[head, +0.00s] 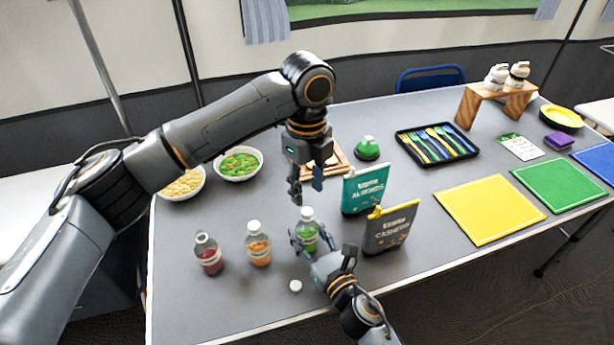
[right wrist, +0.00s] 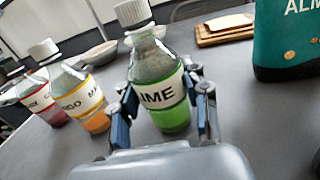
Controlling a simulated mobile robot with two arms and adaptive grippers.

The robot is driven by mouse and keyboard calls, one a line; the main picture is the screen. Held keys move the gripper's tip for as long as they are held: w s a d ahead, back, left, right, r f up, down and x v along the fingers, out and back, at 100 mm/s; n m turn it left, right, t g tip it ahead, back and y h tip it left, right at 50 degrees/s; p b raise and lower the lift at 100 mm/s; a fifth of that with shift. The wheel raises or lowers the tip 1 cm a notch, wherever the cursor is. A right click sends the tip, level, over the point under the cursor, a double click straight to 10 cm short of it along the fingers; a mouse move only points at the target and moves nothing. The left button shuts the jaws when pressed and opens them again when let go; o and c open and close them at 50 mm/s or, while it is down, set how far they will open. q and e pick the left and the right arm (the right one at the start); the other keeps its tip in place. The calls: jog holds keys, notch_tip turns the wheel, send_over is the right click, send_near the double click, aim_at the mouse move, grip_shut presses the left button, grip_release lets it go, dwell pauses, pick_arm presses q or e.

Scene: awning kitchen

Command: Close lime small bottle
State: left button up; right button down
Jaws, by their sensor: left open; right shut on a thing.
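The lime bottle (head: 308,236), green below and clear above, stands upright on the table. In the right wrist view its label reads "IME" (right wrist: 160,95). A white cap (right wrist: 132,12) sits on its neck; I cannot tell how tight it is. My right gripper (head: 312,244) is shut on the bottle's body, one finger on each side, as the right wrist view (right wrist: 163,110) also shows. My left gripper (head: 306,188) is open and empty, pointing down just above the bottle's cap, apart from it.
The mango bottle (head: 258,247), white-capped, and a red bottle (head: 208,258), seemingly uncapped, stand left. A loose white cap (head: 295,286) lies near the front edge. Almonds (head: 362,192) and cashews (head: 390,230) packs stand close on the right. Bowls (head: 238,178) are behind left.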

pick_arm(q)
jog(key=n, duration=0.4)
jog(key=shift+r, duration=0.2)
jog(key=n, duration=0.4)
jog(key=shift+r, duration=0.1)
jog(key=n, duration=0.4)
jog(key=shift+r, duration=0.15)
jog(key=n, duration=0.3)
jog(key=shift+r+n, duration=0.1)
jog(key=shift+n, duration=0.3)
jog(key=n, duration=0.3)
jog(key=shift+r+n, duration=0.15)
jog(key=shift+n, duration=0.25)
jog(key=n, duration=0.4)
jog(key=shift+r, duration=0.1)
jog(key=n, duration=0.7)
jog(key=shift+r, duration=0.25)
jog(key=shift+f, duration=0.1)
